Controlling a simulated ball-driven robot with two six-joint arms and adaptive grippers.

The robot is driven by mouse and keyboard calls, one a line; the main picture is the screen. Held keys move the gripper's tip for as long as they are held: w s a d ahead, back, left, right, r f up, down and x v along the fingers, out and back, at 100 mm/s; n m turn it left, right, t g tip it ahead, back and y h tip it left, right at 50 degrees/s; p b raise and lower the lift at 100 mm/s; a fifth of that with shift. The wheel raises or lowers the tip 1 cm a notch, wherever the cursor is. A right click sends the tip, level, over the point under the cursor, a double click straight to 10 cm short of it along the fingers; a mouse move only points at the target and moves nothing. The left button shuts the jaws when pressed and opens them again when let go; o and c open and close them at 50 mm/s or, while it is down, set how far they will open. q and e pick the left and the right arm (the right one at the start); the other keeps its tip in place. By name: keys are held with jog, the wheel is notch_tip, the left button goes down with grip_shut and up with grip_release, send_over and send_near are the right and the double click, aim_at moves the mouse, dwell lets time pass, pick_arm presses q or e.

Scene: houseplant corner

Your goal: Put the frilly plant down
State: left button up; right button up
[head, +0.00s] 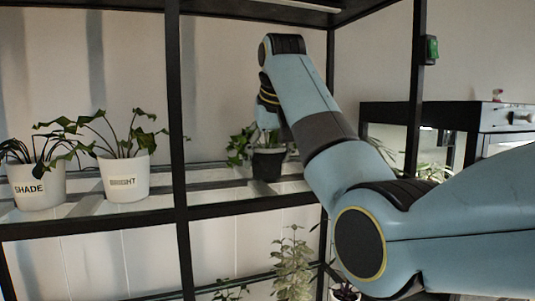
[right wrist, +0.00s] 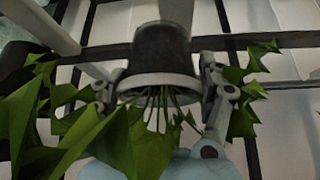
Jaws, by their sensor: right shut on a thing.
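A dark pot (head: 267,165) with a pale rim and a green leafy plant (head: 239,146) is at the upper shelf, right of the black upright. It is the frilly plant as far as I can tell. My right gripper (head: 270,138) is shut on it from above and behind the leaves. In the right wrist view the pot (right wrist: 160,48) sits between the two fingers (right wrist: 160,88), with stems and pointed leaves (right wrist: 125,140) in front. Whether the pot's base touches the shelf (head: 225,186) I cannot tell. My left gripper is out of view.
White pots labelled SHADE (head: 38,190) and BRIGHT (head: 124,182) stand on the shelf at left. A black upright (head: 176,120) stands between them and the dark pot. More plants (head: 292,265) stand below. A dark cabinet (head: 440,113) is at right.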

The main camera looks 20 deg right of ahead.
jog(key=shift+f, duration=0.15)
jog(key=o, duration=1.3)
jog(key=shift+p+v, duration=0.3)
jog(key=shift+v, duration=2.45)
jog(key=shift+f, duration=0.15)
